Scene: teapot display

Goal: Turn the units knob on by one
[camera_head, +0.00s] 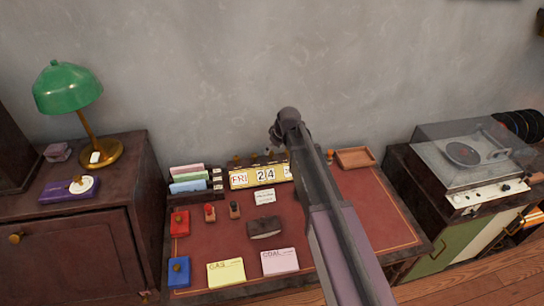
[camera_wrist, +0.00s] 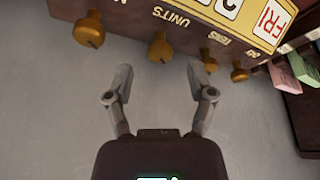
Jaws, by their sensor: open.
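A perpetual calendar (camera_head: 258,187) on the desk shows FRI, then 2 and 4, with its right part hidden behind my arm. Brass knobs stand out along its back. In the wrist view the units knob (camera_wrist: 160,48) is the one beside the UNITS label; the calendar (camera_wrist: 225,12) appears inverted there. My gripper (camera_wrist: 165,84) is open and empty. The units knob lies just ahead of the gap between the fingers, and no contact shows. In the head view my gripper (camera_head: 276,134) is behind the calendar, near the wall.
In the wrist view the tens knob (camera_wrist: 208,60) and day knob (camera_wrist: 239,71) sit close on the right, another knob (camera_wrist: 89,29) on the left. A letter rack (camera_head: 190,180) stands left of the calendar, a wooden tray (camera_head: 355,158) right. The wall is close behind.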

